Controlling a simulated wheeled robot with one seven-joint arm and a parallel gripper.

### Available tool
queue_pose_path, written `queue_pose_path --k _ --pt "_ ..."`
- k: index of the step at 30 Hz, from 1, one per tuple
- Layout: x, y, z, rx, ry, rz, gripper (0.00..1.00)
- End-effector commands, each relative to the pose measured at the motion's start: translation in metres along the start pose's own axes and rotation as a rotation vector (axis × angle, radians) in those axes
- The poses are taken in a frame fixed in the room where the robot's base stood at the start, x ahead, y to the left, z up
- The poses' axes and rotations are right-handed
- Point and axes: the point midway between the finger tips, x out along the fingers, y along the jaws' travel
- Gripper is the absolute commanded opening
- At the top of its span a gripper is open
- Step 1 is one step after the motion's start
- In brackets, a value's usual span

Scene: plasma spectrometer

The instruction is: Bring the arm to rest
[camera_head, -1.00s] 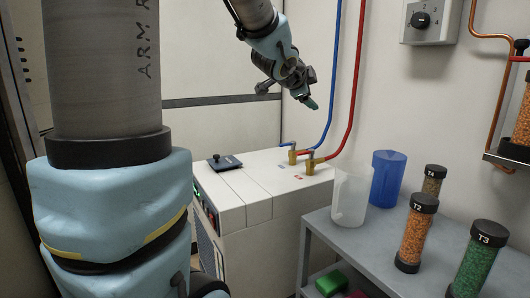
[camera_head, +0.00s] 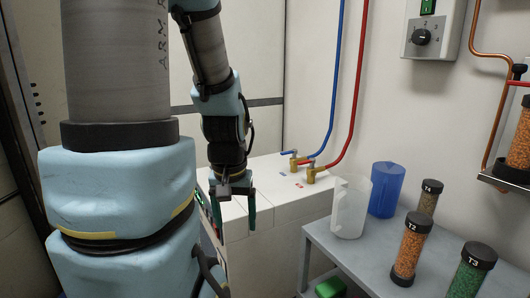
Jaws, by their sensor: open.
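My gripper (camera_head: 235,209) points down at the end of my bent arm, in front of the white cabinet (camera_head: 285,205). Its two dark green fingers are spread apart with nothing between them. From this view I cannot tell how far it is from the cabinet top. My arm's large upper links fill the left of the view. The dark flat piece on the cabinet top is hidden behind my gripper.
Brass fittings with a blue hose (camera_head: 334,80) and a red hose (camera_head: 357,80) rise from the cabinet. A grey table (camera_head: 345,260) at right holds a clear jug (camera_head: 350,208), a blue jug (camera_head: 386,190) and labelled tubes (camera_head: 411,246). A switch box (camera_head: 432,35) hangs on the wall.

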Motion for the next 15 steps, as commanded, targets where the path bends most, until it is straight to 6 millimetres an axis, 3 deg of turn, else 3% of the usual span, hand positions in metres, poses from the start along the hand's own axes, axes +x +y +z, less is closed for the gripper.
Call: queue_pose_path --k 1,15 --pt "-0.026 0.0 -0.004 0.001 0.001 0.0 0.8" --pt "-0.164 0.001 -0.023 0.004 0.003 -0.001 0.8"
